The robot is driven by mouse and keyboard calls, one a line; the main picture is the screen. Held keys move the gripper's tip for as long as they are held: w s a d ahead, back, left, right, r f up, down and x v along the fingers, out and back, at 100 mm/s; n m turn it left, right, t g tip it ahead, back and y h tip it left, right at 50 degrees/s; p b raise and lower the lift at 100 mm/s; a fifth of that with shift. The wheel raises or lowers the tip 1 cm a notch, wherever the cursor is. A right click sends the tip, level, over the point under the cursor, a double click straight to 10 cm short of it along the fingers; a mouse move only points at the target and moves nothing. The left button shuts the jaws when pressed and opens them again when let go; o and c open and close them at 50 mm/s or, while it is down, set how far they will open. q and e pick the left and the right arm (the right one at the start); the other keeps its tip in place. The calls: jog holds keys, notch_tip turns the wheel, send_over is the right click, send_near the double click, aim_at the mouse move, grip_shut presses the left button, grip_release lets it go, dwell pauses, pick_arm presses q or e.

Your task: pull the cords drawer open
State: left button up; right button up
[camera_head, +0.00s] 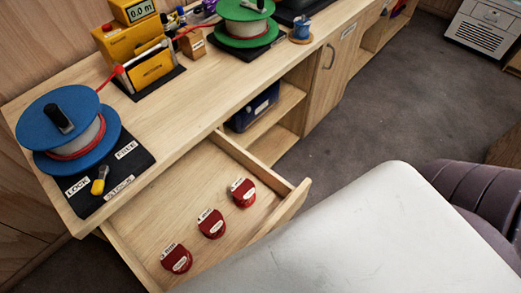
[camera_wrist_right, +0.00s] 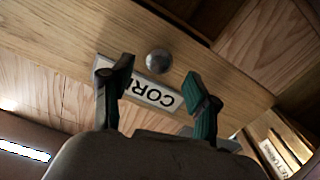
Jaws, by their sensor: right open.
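The open drawer (camera_head: 215,180) juts out from under the wooden bench, showing its inside. Three red labelled pieces lie in it: one at left (camera_head: 177,259), one in the middle (camera_head: 211,223), one at right (camera_head: 243,192). In the right wrist view the wooden drawer front (camera_wrist_right: 80,35) bears a round metal knob (camera_wrist_right: 158,61) and a white label (camera_wrist_right: 155,94) reading "COR", its end hidden by a finger. My right gripper (camera_wrist_right: 156,76) is open, its fingertips on either side of the knob and label, no grip visible. My left gripper is not in view.
On the bench top (camera_head: 180,120) stand a blue reel (camera_head: 45,115), a green reel (camera_head: 245,25) and a yellow device (camera_head: 140,50). A shelf beside the drawer holds a blue box (camera_head: 255,107). Dark floor (camera_head: 380,110) is clear beyond.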

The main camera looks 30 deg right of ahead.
jog(key=v, duration=0.7)
jog(key=shift+s, duration=0.2)
